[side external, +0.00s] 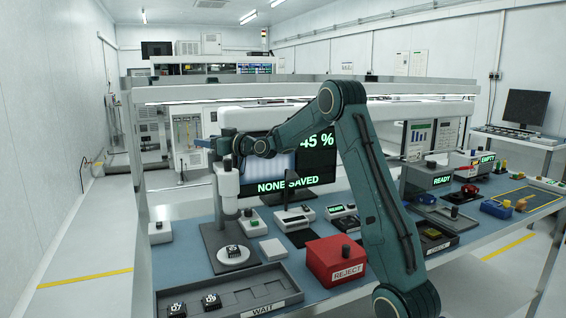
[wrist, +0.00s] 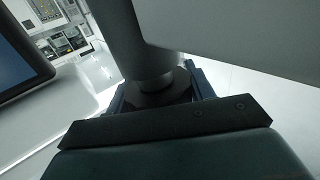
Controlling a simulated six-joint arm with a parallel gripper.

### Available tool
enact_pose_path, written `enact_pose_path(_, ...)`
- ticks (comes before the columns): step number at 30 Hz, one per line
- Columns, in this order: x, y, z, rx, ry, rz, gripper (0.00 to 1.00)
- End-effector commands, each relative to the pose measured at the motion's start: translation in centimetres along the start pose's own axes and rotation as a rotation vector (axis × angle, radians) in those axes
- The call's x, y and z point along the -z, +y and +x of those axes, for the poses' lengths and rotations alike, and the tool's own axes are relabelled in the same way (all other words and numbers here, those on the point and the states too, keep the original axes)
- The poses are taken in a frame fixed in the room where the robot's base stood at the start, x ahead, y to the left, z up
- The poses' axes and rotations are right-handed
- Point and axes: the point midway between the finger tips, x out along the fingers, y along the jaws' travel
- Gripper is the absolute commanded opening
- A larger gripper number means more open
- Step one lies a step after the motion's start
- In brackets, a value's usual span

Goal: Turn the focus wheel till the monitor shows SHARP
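The microscope (side external: 229,190) stands at the left of the bench, a pale column on a dark base with a chip on its round stage. The monitor (side external: 300,165) behind it reads "45 %" and "NONE SAVED"; my arm hides part of its screen. My gripper (side external: 212,144) is at the top of the microscope, level with its head. In the wrist view my gripper's blue fingers (wrist: 160,94) stand on both sides of the dark round focus wheel (wrist: 158,82), which fills the gap between them. The wheel sits on the end of a grey cylinder.
A grey WAIT tray (side external: 232,292) with two chips lies at the front left. A red REJECT box (side external: 336,262) stands in front of the monitor. Small button boxes (side external: 292,218) sit between them. More devices and a READY display (side external: 428,180) fill the right side.

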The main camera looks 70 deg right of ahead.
Motion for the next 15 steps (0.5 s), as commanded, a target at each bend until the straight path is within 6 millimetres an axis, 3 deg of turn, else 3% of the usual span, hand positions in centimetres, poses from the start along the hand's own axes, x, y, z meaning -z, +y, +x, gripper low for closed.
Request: enact_pose_path(15,-0.02,0.0,-0.03,0.054,0.0,0.0,0.3)
